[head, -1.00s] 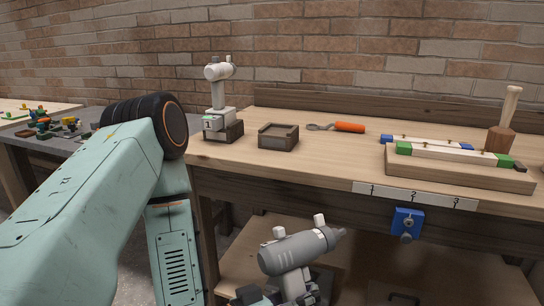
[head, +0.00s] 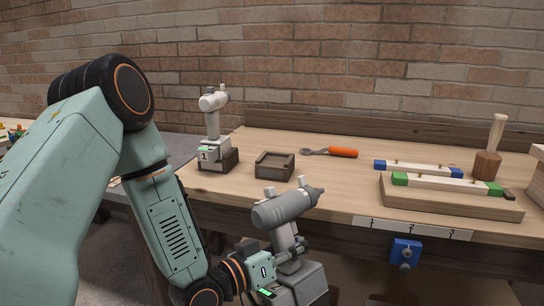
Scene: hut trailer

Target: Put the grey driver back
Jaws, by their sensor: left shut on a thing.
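The grey driver (head: 284,209) is upright in front of the bench's front edge, its nose pointing right and slightly up. My left gripper (head: 287,257) is shut on its handle, above the wide grey base with a green light. An empty square wooden holder (head: 274,167) sits on the bench top behind the driver. To its left a white driver (head: 212,131) stands in a similar holder, with a label 1 on its base. My right gripper is out of view.
Bench top around the empty holder is clear.

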